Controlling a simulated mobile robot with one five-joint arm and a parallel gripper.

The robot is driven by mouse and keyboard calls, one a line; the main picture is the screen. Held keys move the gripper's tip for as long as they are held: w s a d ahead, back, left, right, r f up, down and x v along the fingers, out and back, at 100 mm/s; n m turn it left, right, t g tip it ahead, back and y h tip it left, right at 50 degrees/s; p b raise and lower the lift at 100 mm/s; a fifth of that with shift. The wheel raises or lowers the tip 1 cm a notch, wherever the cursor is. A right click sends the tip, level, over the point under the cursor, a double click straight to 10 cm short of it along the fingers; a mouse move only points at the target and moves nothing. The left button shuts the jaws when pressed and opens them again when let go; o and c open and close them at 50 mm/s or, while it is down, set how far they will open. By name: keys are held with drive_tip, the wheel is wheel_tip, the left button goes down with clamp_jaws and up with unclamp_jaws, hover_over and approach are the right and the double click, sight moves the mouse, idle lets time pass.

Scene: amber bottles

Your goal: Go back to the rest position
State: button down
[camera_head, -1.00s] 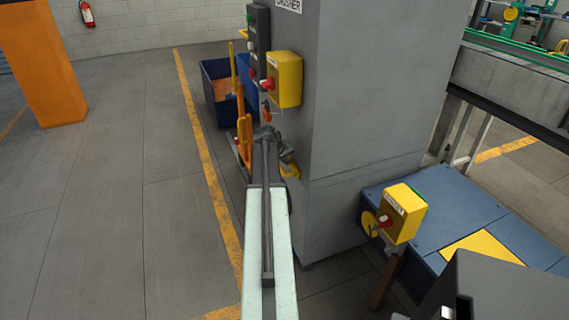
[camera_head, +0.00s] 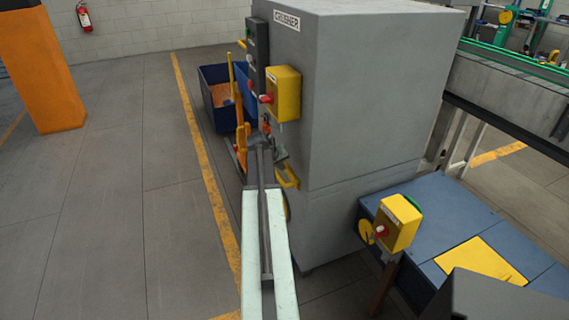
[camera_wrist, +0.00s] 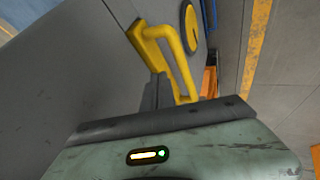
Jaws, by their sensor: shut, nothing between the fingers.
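My gripper (camera_head: 279,154) shows small at the far end of my outstretched arm, in front of the left side of the grey crusher cabinet (camera_head: 370,100). It is shut and empty; its fingertips are hard to make out. In the wrist view, a yellow handle (camera_wrist: 178,58) on the crusher stands just beyond the pale green housing with a small lit indicator. The handle also shows beside my arm in the head view (camera_head: 287,177). I cannot tell whether anything touches it.
A yellow switch box with a red knob (camera_head: 283,92) is on the crusher. A blue bin (camera_head: 213,97) stands behind. Another yellow box (camera_head: 398,222) stands by the blue platform (camera_head: 445,208) at right. Open floor (camera_head: 100,220) lies left, past a yellow line (camera_head: 205,170).

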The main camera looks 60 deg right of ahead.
drive_tip(key=p+v, duration=0.1)
drive_tip(key=v, duration=0.3)
drive_tip(key=shift+a+p, duration=0.15)
drive_tip(key=shift+p, duration=0.2)
